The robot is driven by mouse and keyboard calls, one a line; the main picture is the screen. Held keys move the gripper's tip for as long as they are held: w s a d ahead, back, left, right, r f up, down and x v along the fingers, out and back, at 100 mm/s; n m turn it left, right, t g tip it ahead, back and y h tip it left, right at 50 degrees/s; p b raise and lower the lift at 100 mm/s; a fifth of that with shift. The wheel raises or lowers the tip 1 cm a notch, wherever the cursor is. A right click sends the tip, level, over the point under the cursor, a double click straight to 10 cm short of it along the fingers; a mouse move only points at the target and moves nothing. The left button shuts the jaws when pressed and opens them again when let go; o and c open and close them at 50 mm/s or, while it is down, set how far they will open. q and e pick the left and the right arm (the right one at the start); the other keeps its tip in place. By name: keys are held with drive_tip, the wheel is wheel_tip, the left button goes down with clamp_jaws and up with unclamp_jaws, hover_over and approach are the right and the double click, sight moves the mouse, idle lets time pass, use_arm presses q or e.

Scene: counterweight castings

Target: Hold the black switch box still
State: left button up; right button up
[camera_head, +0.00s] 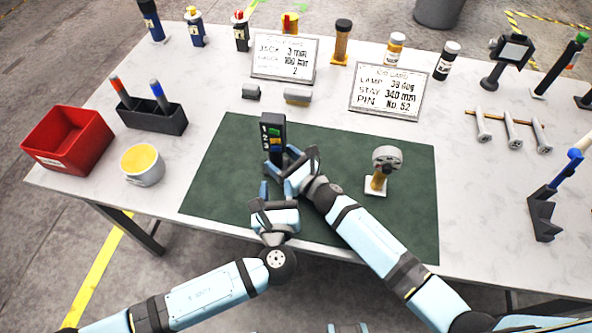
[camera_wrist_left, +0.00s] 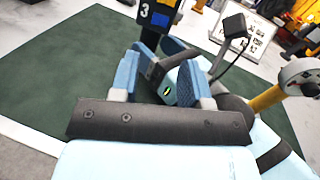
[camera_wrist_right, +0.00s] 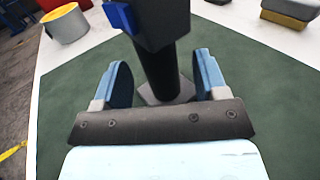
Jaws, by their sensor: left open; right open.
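The black switch box (camera_head: 272,130) stands upright on a dark post on the green mat (camera_head: 215,165), with numbers and coloured switches on its face. My right gripper (camera_head: 284,160) is open just in front of the post. In the right wrist view the post (camera_wrist_right: 158,75) shows between its two spread fingers (camera_wrist_right: 162,65), with no clear contact; the box top is cut off. My left gripper (camera_head: 276,190) is open, lower and nearer the front edge. In the left wrist view its fingers (camera_wrist_left: 163,70) have part of my right gripper behind them, and the box (camera_wrist_left: 158,12) is beyond.
A round grey head on a yellow stand (camera_head: 378,182) is right of my right gripper. Two small blocks (camera_head: 298,96), sign cards (camera_head: 390,92) and bottles stand behind. A red bin (camera_head: 70,140) and a yellow-filled cup (camera_head: 142,165) are left. The mat's left part is clear.

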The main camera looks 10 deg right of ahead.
drive_tip(key=shift+x, duration=1.15)
clamp_jaws()
use_arm(q)
drive_tip(key=c, duration=0.7)
drive_tip(key=shift+a+r+n+h, duration=0.1)
drive_tip(key=shift+a+n+h, duration=0.05)
drive_tip(key=shift+n+h, duration=0.85)
clamp_jaws()
drive_tip(key=s+a+n+g+h, duration=0.3)
drive_tip(key=a+n+h, duration=0.2)
drive_tip(key=n+h, duration=0.2)
drive_tip(key=shift+s+a+n, duration=0.3)
drive_tip(key=shift+a+n, duration=0.05)
drive_tip(key=shift+n, duration=0.35)
